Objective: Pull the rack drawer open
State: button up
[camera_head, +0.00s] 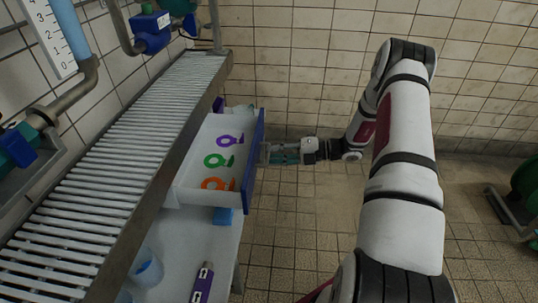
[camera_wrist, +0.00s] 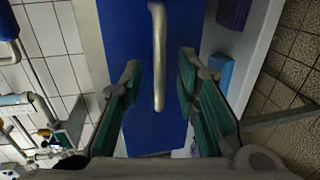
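The rack drawer (camera_head: 196,163) is a white box with a blue front (camera_head: 254,162). In the head view it sticks out to the right from under the slatted rack, and its inside is visible. Purple, green and orange ring-shaped pieces lie in it. My gripper (camera_head: 270,153) is at the outer side of the blue front. In the wrist view, the metal bar handle (camera_wrist: 158,42) stands upright on the blue front. My gripper's green-padded fingers (camera_wrist: 160,76) are apart on either side of the handle, with a visible gap on each side.
The slatted rack top (camera_head: 120,150) runs along the tiled wall. A white lower shelf (camera_head: 175,245) holds a blue cup (camera_head: 147,268), a purple item (camera_head: 203,284) and a blue block (camera_head: 223,216). Pipes with blue valves are at upper left.

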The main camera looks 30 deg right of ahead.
jog(key=v, duration=0.9)
jog(key=shift+s, duration=0.1)
